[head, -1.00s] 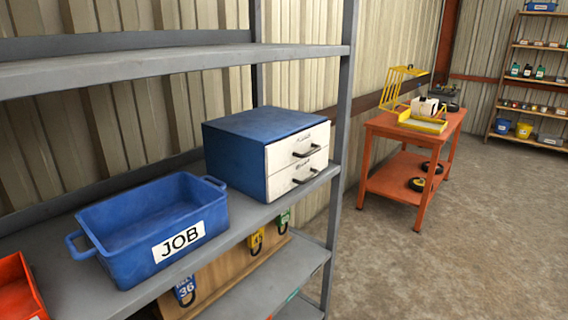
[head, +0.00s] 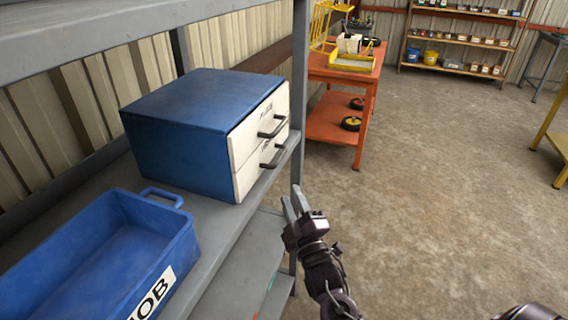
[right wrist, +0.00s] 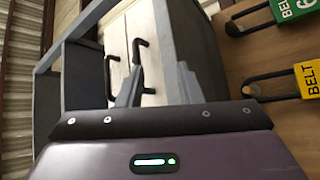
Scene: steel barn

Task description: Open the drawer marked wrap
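A blue cabinet (head: 175,125) with two white drawer fronts stands on the grey shelf. The upper drawer (head: 258,127) and lower drawer (head: 258,165) each have a dark bar handle. Both look closed. Each has a small dark label; I cannot read which says wrap. My right gripper (head: 293,203) is in front of and below the drawer fronts, apart from them, with a gap between its fingers and nothing held. In the right wrist view the sideways drawer fronts (right wrist: 121,45) and both handles show beyond the fingers. My left gripper is not in view.
A blue JOB bin (head: 100,260) sits beside the cabinet on the shelf (head: 215,220). A shelf post (head: 299,110) rises near the drawers' right side. Tags, one reading BELT (right wrist: 308,78), hang below.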

